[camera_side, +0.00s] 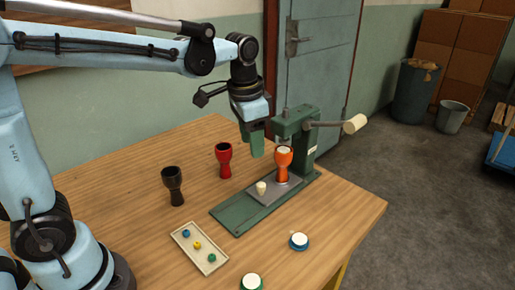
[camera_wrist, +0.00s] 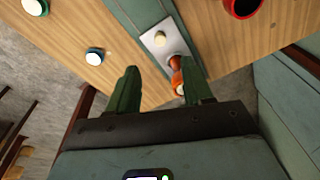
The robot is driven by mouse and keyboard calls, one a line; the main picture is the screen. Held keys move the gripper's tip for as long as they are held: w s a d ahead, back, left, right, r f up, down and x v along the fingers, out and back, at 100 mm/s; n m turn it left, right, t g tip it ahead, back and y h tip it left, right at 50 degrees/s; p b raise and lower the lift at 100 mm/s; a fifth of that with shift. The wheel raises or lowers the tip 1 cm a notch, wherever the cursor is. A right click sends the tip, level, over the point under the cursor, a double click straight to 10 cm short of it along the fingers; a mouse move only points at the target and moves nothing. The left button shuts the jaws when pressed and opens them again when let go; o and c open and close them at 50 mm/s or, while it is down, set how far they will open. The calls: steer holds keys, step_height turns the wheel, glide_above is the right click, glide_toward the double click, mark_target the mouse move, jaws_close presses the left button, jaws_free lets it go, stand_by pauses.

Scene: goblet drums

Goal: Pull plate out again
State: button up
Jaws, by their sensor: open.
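The grey metal plate (camera_side: 263,193) sits on the green base (camera_side: 236,215) of a press, with a small cream knob (camera_side: 261,187) near its front end. An orange goblet drum (camera_side: 284,167) with a pale top stands on the plate's far part, under the press head. My gripper (camera_side: 257,142) is open and empty, above and behind the plate, left of the press head. In the wrist view, the green fingers (camera_wrist: 163,92) are apart, with the plate (camera_wrist: 152,40), the knob (camera_wrist: 160,39) and the orange drum (camera_wrist: 176,75) beyond them.
The press (camera_side: 299,130) has a lever with a cream handle (camera_side: 355,123) reaching right. A red drum (camera_side: 224,160) and a black drum (camera_side: 173,185) stand left. A tray (camera_side: 200,248) holds small coloured balls. Blue (camera_side: 299,241) and green (camera_side: 252,282) white-topped pieces sit in front.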

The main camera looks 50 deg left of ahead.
mark_target(261, 184)
steer(key=shift+m+g, duration=0.5)
steer(key=shift+g, duration=0.2)
steer(key=w+f, duration=0.1)
steer(key=f, duration=0.7)
steer(key=w+f, duration=0.1)
steer(key=f, duration=0.4)
steer(key=shift+w+d+f, duration=0.1)
steer(key=shift+w, duration=0.25)
steer(key=shift+c, duration=0.3)
jaws_close()
